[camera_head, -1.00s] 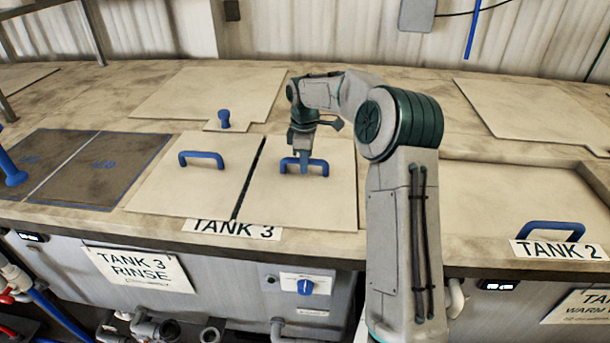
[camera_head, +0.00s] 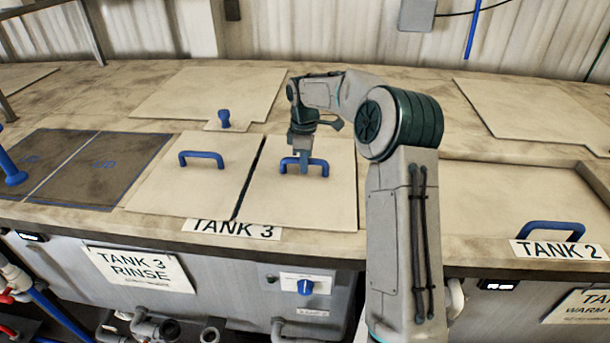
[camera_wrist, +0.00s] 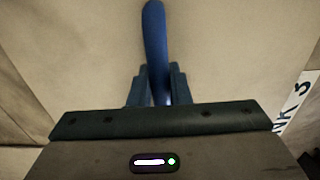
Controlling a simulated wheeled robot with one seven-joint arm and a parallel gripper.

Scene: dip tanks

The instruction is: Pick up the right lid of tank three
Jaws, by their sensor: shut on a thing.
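Tank three has two pale lids side by side, with a dark gap between them. The right lid (camera_head: 318,202) lies flat over the tank, as far as I can tell. Its blue handle (camera_head: 320,163) also shows in the wrist view (camera_wrist: 154,40). My gripper (camera_head: 304,168) points down at the right lid's handle, and in the wrist view its fingers (camera_wrist: 157,84) are closed around the handle bar. The left lid (camera_head: 175,190) lies flat with its own blue handle (camera_head: 201,155) free.
A TANK 3 label (camera_head: 232,229) sits at the front edge below the lids. A blue knob (camera_head: 224,118) stands behind them. Dark panels (camera_head: 95,170) lie to the left. Tank two's blue handle (camera_head: 550,230) is at the right.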

